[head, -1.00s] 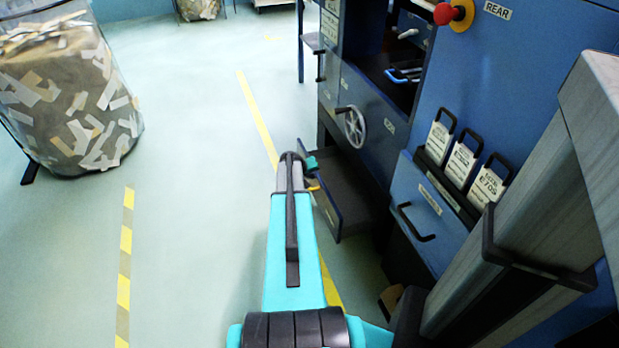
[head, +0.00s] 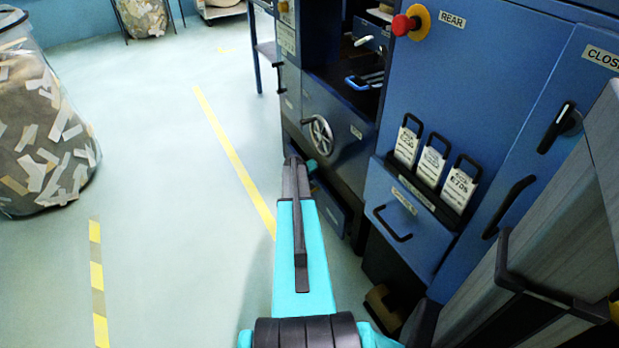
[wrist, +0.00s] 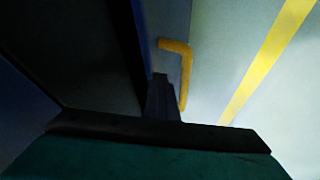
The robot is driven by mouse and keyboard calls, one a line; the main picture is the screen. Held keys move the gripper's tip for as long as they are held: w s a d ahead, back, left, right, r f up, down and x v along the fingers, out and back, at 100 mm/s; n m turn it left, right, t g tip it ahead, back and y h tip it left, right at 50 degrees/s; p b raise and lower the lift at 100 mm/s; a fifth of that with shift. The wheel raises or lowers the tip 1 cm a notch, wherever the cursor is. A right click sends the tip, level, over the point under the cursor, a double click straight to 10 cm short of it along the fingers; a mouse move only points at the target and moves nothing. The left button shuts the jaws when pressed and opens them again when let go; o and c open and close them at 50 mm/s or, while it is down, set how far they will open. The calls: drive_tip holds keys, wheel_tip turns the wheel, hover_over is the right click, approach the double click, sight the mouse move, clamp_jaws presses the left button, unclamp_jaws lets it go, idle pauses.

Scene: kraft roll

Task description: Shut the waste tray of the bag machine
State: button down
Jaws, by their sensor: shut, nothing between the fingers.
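The waste tray (head: 332,208) is the low blue drawer at the foot of the bag machine (head: 345,125). In the head view it stands out only a little, partly hidden behind my arm. The wrist view shows its pale front panel (wrist: 168,22), its yellow handle (wrist: 187,72) and a dark space left of the panel's edge. My gripper (wrist: 160,82) is shut and empty, its fingertips at the tray front just left of the handle. I cannot tell whether they touch the panel. In the head view my wrist largely hides the fingers.
A handwheel (head: 320,135) sits above the tray. A drawer with a black handle (head: 392,225) and hanging tags (head: 433,165) is to the right. Yellow floor tape (head: 232,155) runs left of my arm. A clear bin of paper scraps (head: 45,130) stands far left; the floor between is free.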

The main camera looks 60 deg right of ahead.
drive_tip(key=shift+w+a, duration=0.1)
drive_tip(key=shift+a, duration=0.1)
idle(0.3)
drive_tip(key=shift+w+a, duration=0.3)
drive_tip(key=shift+a, duration=0.15)
drive_tip(key=a+f+v, duration=0.1)
drive_tip(key=v, duration=1)
drive_tip(key=shift+w+a, duration=0.35)
drive_tip(key=shift+w, duration=0.3)
